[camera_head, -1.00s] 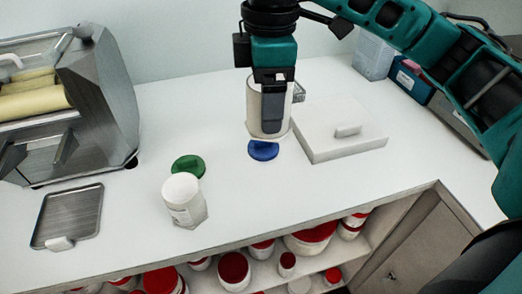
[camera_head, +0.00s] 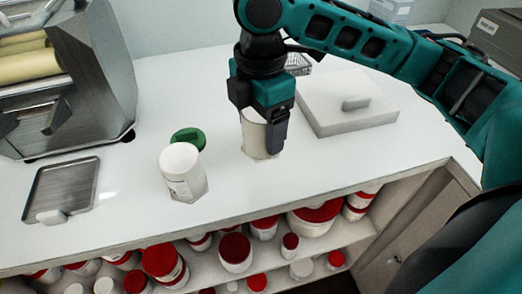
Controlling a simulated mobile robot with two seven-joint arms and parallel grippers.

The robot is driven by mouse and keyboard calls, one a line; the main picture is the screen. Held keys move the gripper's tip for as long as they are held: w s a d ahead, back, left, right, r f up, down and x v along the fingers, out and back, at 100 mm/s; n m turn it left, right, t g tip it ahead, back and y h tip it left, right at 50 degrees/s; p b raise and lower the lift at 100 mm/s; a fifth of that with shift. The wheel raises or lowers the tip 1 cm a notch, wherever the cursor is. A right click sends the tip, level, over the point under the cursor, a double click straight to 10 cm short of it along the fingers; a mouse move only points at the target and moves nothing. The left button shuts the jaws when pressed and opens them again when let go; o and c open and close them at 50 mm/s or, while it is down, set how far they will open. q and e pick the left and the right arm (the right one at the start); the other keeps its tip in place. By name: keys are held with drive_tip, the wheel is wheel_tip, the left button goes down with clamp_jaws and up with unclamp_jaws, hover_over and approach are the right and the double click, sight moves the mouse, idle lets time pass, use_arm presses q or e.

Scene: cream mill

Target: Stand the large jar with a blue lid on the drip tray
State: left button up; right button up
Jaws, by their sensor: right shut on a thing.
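My right gripper (camera_head: 276,132) is shut on a large pale jar (camera_head: 252,140), upright, right of the middle of the counter. The gripper covers its upper right side, and no blue shows on it or near it now. I cannot tell whether its base touches the counter. The drip tray (camera_head: 75,182), a dark metal plate with a pale block on its front edge, lies empty at the left, in front of the mill. The jar is well to the right of it. My left gripper is not in view.
A white jar (camera_head: 183,176) stands between tray and held jar, with a green lid (camera_head: 188,137) behind it. The steel mill (camera_head: 95,75) stands back left. A thick white slab (camera_head: 335,122) lies right of the gripper. Red-lidded tubs (camera_head: 235,250) fill the shelf below.

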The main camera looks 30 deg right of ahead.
sight(261, 148)
drive_tip(key=shift+f+b, duration=0.55)
drive_tip(key=shift+f, duration=2.3)
drive_tip(key=o, duration=1)
drive_tip(key=shift+f, duration=0.15)
